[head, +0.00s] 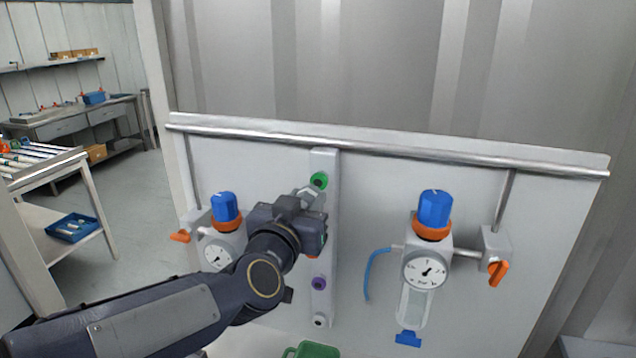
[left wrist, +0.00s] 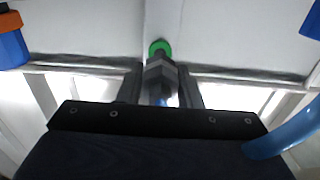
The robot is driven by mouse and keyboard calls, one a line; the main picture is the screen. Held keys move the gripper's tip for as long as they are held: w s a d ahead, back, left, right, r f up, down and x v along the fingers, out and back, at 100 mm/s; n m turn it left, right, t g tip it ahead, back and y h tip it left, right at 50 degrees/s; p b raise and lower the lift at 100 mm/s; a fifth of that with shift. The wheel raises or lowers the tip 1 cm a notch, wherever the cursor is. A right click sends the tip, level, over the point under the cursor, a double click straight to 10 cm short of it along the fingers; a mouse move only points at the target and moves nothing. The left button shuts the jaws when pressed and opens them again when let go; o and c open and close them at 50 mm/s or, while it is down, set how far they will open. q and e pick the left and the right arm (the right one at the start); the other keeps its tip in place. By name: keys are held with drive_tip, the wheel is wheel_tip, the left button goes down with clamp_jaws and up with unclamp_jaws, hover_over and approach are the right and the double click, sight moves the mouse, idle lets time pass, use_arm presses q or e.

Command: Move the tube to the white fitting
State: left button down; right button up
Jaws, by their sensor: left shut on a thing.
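My left gripper (head: 311,197) reaches up to the manifold strip in the middle of the panel. In the left wrist view, its fingers (left wrist: 161,88) are shut on the tube's grey end piece (left wrist: 160,72), with a bit of blue below it. The end piece points at the green fitting (head: 319,180), which also shows in the left wrist view (left wrist: 159,47); I cannot tell whether it is seated. A blue tube length (head: 370,276) hangs from the right regulator; its link to the held end is hidden. The white fitting (head: 319,320) is lowest on the strip, uncovered. My right gripper is out of view.
The purple fitting (head: 319,283) sits just above the white one. Regulators with blue knobs stand left (head: 216,252) and right (head: 427,270). A steel rail (head: 400,153) crosses the panel top. A green container (head: 311,350) shows at the bottom edge.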

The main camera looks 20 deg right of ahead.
use_arm(q)
drive_tip(key=shift+v, duration=1.1)
